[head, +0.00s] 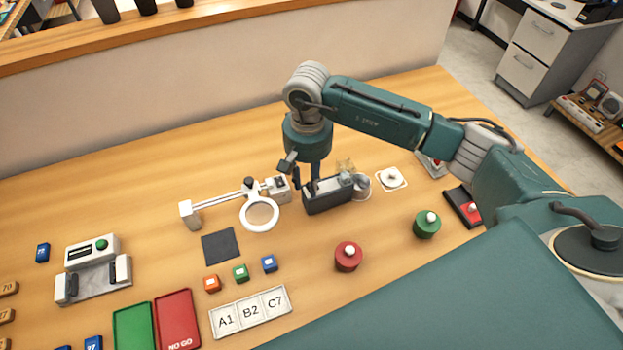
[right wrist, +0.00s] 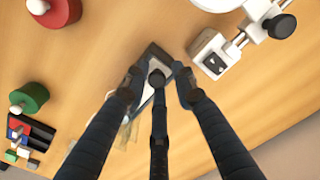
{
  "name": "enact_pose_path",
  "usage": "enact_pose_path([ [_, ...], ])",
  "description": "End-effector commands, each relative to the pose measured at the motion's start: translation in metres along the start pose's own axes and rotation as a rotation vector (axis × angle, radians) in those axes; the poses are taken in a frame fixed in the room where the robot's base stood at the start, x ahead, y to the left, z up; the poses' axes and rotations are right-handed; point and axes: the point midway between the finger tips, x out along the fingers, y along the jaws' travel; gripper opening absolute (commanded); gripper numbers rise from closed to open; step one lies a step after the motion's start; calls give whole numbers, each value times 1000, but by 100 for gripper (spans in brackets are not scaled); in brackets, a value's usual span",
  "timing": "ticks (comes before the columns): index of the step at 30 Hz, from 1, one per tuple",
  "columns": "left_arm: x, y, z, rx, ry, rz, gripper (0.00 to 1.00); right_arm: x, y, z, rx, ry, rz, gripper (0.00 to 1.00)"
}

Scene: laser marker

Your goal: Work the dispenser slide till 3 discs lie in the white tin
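The dark dispenser box (head: 328,197) stands on the table, with a grey part on its top near its right end. A small whitish round container (head: 361,187), perhaps the white tin, stands against that end; its inside is too small to read, and no discs can be made out. My right gripper (head: 306,186) points down over the dispenser's left part. In the right wrist view its dark fingers (right wrist: 158,80) are spread above the dispenser (right wrist: 148,60), partly hiding it. I cannot tell whether a finger touches the slide. My left gripper is out of view.
A white magnifier ring (head: 259,214) on an arm stands left of the dispenser. A white square plate with a round piece (head: 391,178) lies to the right. Red (head: 348,257) and green (head: 427,225) knobbed cylinders stand in front. Small coloured cubes (head: 240,272) lie front left.

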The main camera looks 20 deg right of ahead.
Motion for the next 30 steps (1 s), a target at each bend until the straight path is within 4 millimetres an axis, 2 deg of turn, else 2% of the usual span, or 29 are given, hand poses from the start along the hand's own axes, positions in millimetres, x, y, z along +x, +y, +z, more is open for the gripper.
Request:
enact_pose_path([
  [6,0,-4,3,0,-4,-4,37,-1,1,-1,1,1,3,26],
  [10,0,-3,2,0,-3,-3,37,-12,1,-2,2,4,3,26],
  [21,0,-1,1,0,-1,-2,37,-87,-1,-2,1,6,2,26],
  [27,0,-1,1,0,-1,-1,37,-114,-1,0,0,3,3,26],
  [30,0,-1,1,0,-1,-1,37,-119,-1,0,0,2,3,26],
])
